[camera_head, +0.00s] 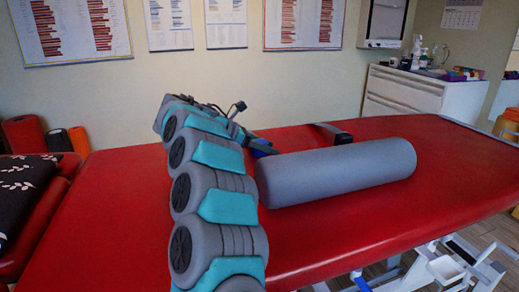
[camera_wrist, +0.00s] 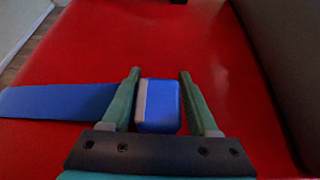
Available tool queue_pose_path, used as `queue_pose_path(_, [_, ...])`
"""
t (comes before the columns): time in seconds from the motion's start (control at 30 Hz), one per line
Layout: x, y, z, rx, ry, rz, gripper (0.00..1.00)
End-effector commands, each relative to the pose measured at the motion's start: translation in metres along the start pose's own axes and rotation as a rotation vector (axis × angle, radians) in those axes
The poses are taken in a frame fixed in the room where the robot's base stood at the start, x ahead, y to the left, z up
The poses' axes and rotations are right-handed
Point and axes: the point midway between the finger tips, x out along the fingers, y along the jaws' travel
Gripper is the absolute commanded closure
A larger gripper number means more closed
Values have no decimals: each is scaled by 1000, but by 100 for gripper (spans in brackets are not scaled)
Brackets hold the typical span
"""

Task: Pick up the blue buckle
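The blue buckle (camera_wrist: 162,106), a small blue block with a pale grey left side, lies on the red treatment table (camera_wrist: 95,50) in the wrist view. My gripper (camera_wrist: 160,74) has one green finger on each side of it. The fingers are close to the buckle's sides, with narrow gaps seeming to show, so it looks open around the buckle. A flat blue strap (camera_wrist: 55,101) runs left from behind the left finger.
A grey bolster (camera_head: 335,172) lies on the table just right of my gripper; its dark side (camera_wrist: 292,60) fills the right of the wrist view. A black item (camera_head: 333,133) lies behind the bolster. The table's right part is clear.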

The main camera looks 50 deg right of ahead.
Motion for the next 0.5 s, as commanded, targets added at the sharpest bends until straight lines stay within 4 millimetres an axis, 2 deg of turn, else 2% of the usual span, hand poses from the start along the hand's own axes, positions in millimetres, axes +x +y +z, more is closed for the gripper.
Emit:
queue_pose_path(0.07, [0, 0, 0, 0, 0, 0, 50])
queue_pose_path(0.5, [0, 0, 0, 0, 0, 0, 99])
